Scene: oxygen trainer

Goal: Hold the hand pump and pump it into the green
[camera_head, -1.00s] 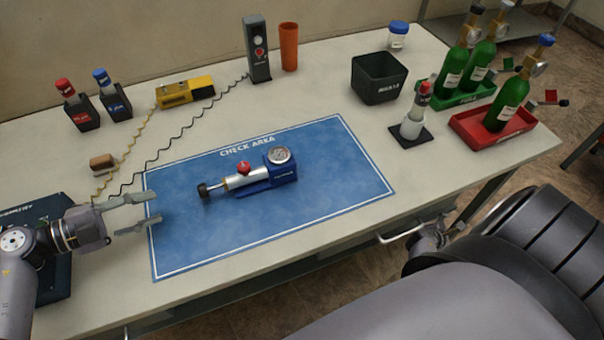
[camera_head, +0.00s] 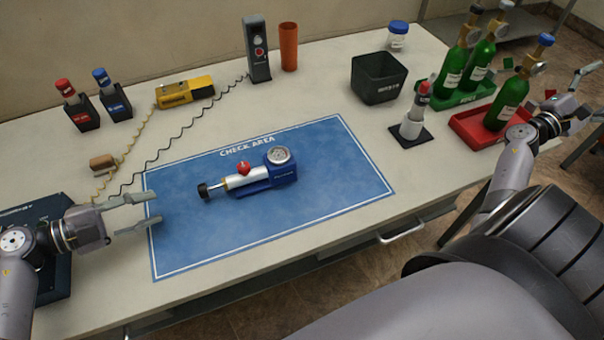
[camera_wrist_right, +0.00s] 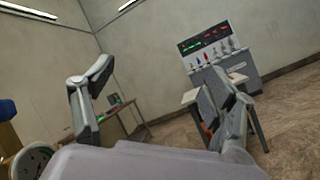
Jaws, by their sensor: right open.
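The hand pump (camera_head: 248,176) lies on the blue check area mat (camera_head: 300,210) in the head view. It has a silver barrel, a blue base, a black end knob at its left, a red knob on top and a round gauge at its right; the gauge reading is too small to tell. My left gripper (camera_head: 156,209) is open and empty at the mat's left edge, apart from the pump. My right gripper (camera_head: 588,92) is at the far right, beyond the red tray; it is open and empty, and its fingers also show in the right wrist view (camera_wrist_right: 160,110).
Green bottles stand in a green tray (camera_head: 478,97) and a red tray (camera_head: 464,126) at the right. A black bin (camera_head: 379,82), an orange cup (camera_head: 289,48) and a yellow device (camera_head: 186,92) stand at the back. The mat around the pump is clear.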

